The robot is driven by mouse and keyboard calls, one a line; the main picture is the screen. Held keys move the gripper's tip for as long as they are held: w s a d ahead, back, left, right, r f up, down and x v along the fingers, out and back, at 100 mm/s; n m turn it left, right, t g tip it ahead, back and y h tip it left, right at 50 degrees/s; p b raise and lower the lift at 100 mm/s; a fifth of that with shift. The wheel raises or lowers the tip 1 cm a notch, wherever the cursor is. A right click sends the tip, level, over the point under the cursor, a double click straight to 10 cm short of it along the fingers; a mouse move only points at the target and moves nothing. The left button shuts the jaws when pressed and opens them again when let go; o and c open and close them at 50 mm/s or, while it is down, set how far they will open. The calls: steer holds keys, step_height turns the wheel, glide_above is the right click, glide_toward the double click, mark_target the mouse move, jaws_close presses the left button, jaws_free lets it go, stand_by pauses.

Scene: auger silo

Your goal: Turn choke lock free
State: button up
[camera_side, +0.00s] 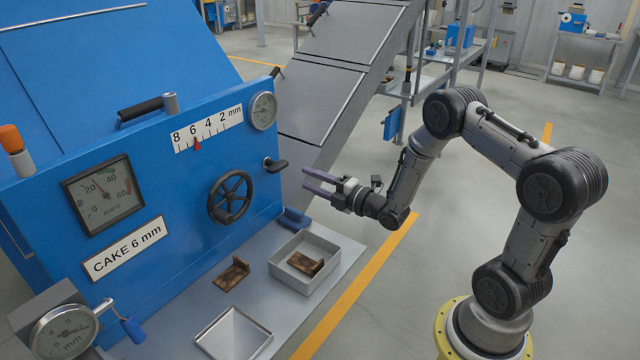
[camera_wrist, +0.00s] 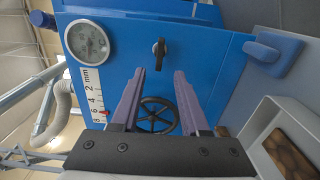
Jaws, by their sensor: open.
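A small black lever (camera_side: 275,164), which looks like the choke lock, sticks out of the blue panel near its right edge. It also shows in the wrist view (camera_wrist: 159,48), just beyond and between my fingertips. A black spoked handwheel (camera_side: 230,197) is mounted to its lower left in the side view; the wrist view shows the wheel (camera_wrist: 155,116) partly behind my fingers. My gripper (camera_side: 306,182) is open and empty. Its two purple fingers point at the panel, to the right of the lever and apart from it. It also shows in the wrist view (camera_wrist: 160,75).
A scale (camera_side: 208,128) has its red pointer near 6, beside a round gauge (camera_side: 263,110). Below, a grey tray (camera_side: 305,240) holds a brown piece; another brown piece (camera_side: 231,274) lies beside it. A blue block (camera_side: 294,219) stands near the panel's lower right.

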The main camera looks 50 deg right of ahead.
steer(key=shift+s, duration=1.2)
steer(key=a+r+m+y, duration=0.1)
steer(key=a+r, duration=0.4)
steer(key=r, duration=0.9)
steer(key=a+r, duration=0.5)
steer(key=r, duration=0.9)
steer(key=s+a+f+m+g, duration=0.1)
steer(key=s+f+m+g, duration=0.3)
steer(key=s, duration=0.5)
steer(key=s+f+m+g, duration=0.4)
steer(key=s+m, duration=0.3)
steer(key=s, duration=0.3)
steer(key=s+a+f+m+g+h, duration=0.1)
steer(key=s+f+m+g, duration=0.3)
steer(key=s, duration=0.5)
steer(key=shift+s+a+f+m, duration=0.25)
steer(key=shift+a+f+m, duration=0.1)
steer(key=shift+f+m, duration=0.7)
